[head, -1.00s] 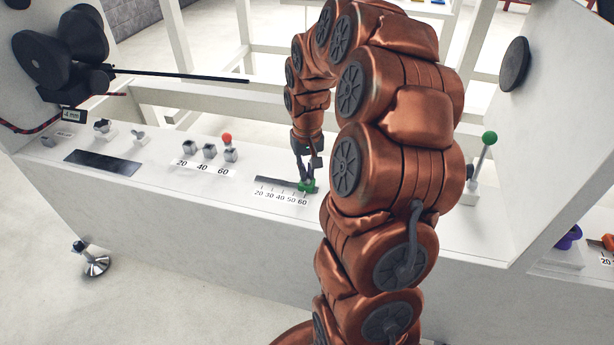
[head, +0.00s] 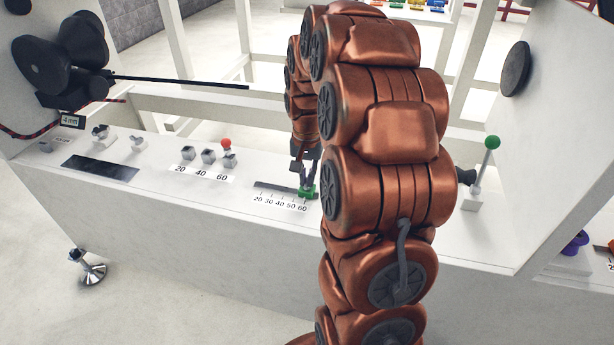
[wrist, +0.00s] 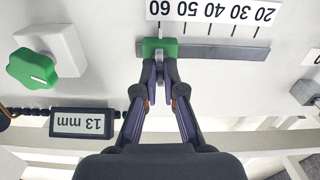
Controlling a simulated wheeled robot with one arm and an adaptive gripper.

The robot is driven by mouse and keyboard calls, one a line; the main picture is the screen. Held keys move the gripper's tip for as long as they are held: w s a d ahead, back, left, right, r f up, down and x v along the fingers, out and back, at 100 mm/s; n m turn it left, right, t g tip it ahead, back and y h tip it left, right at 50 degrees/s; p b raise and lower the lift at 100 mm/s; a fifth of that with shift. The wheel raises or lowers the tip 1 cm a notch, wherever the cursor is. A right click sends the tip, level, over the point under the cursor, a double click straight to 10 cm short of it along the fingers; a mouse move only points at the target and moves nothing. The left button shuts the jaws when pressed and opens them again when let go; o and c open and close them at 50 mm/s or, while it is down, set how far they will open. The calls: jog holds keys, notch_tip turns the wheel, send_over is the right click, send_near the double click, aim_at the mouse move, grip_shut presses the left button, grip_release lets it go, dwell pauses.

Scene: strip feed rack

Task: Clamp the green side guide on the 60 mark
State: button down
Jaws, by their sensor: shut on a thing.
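The green side guide (wrist: 160,46) sits on a grey rail at the 60 end of a printed scale (wrist: 210,12). In the wrist view, which shows the numbers upside down, it lines up with the 60. It also shows in the head view (head: 306,193), above the 60. My gripper (wrist: 160,68) is shut on the side guide, its fingertips at a small grey part in the guide's middle. Whether the guide is clamped cannot be told. In the head view my gripper (head: 309,180) is partly hidden by my arm.
A green-ball lever (head: 491,143) stands to the right. In the wrist view, a green knob (wrist: 32,68) and a 13 mm display (wrist: 84,122) lie left of my gripper.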

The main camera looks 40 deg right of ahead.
jog(key=c, duration=1.3)
grip_release()
jog(key=shift+r, duration=0.1)
notch_tip(320, 180, up, 12)
jog(key=shift+f, duration=0.1)
